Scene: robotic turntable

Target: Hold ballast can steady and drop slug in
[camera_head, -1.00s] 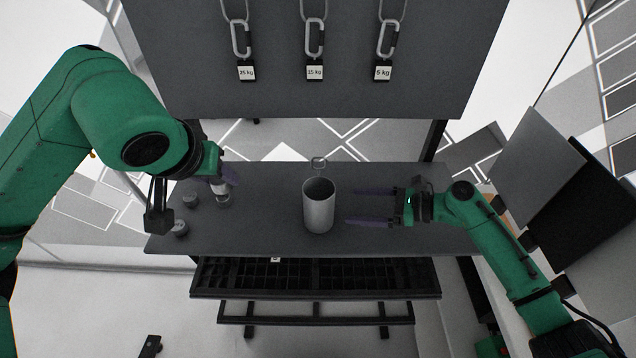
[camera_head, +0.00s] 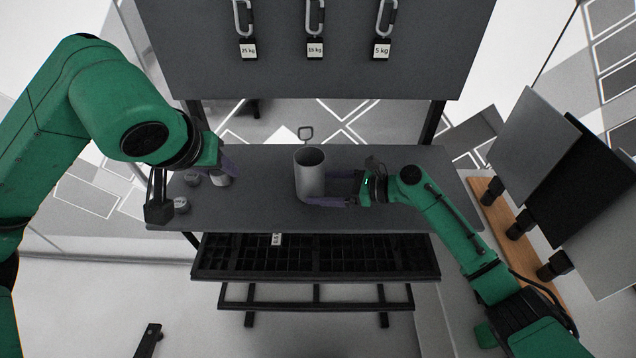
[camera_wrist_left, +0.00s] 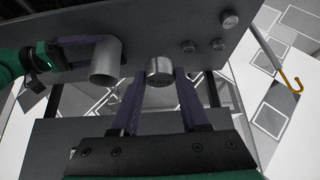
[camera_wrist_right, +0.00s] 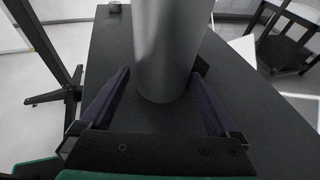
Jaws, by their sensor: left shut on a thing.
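The ballast can (camera_head: 311,182), a grey open-topped cylinder, stands upright mid-table; it also shows in the left wrist view (camera_wrist_left: 105,62) and the right wrist view (camera_wrist_right: 165,50). My right gripper (camera_head: 334,188) is open, with its purple fingers on either side of the can's lower part. In the right wrist view, I cannot tell whether they touch it. My left gripper (camera_wrist_left: 155,88) is shut on a short metal slug (camera_wrist_left: 160,70), left of the can. In the head view the fingers partly hide the held slug (camera_head: 220,179).
A panel with weight-labelled hooks (camera_head: 315,75) hangs behind. Free table lies between slugs and can.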

